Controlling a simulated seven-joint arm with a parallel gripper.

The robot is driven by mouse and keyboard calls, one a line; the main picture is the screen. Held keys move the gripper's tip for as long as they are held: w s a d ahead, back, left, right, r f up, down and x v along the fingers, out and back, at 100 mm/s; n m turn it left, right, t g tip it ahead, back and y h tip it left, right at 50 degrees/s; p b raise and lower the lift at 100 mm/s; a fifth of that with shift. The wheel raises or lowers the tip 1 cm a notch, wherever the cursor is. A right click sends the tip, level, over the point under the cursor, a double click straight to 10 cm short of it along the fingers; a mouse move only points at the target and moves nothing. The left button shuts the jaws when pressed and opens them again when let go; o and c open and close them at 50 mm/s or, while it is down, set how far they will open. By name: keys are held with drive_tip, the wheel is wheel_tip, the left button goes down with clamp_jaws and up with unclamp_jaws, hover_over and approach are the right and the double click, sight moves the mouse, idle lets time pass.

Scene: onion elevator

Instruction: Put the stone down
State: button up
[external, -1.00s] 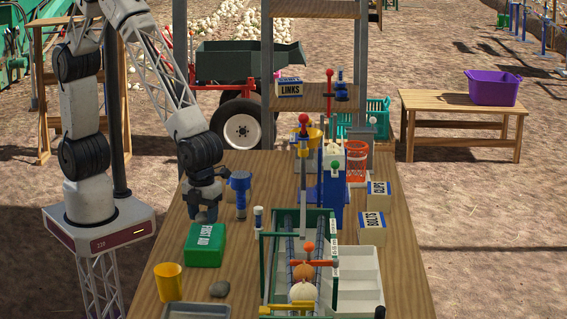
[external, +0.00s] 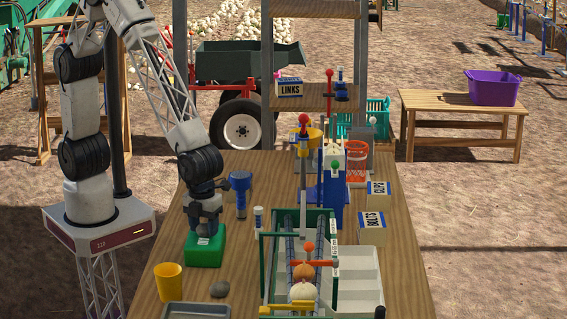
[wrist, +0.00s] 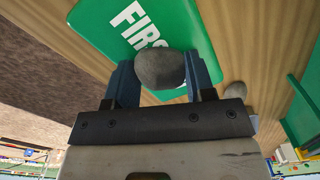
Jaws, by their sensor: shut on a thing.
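My gripper (external: 204,236) is shut on a grey rounded stone (wrist: 160,69), which sits between the two blue fingers in the wrist view. In the external view the gripper points down over the green first aid box (external: 205,256), and the held stone is hard to make out there. In the wrist view the box (wrist: 112,18) lies beyond the stone. I cannot tell whether the stone touches it. A second grey stone (external: 219,289) lies on the wooden table, and it also shows in the wrist view (wrist: 235,94).
A yellow cup (external: 168,282) and a metal tray (external: 196,311) stand near the front left. The green-framed elevator (external: 264,268) stands to the right, with white bins beside it. A blue torch-like object (external: 240,192) stands behind the gripper.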

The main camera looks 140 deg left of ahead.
sight(204, 224)
drive_tip(key=o, duration=1)
drive_tip(key=shift+f, duration=0.1)
wheel_tip(204, 224, up, 12)
drive_tip(key=shift+r, duration=0.15)
idle(0.5)
drive_tip(key=shift+s+r, duration=0.1)
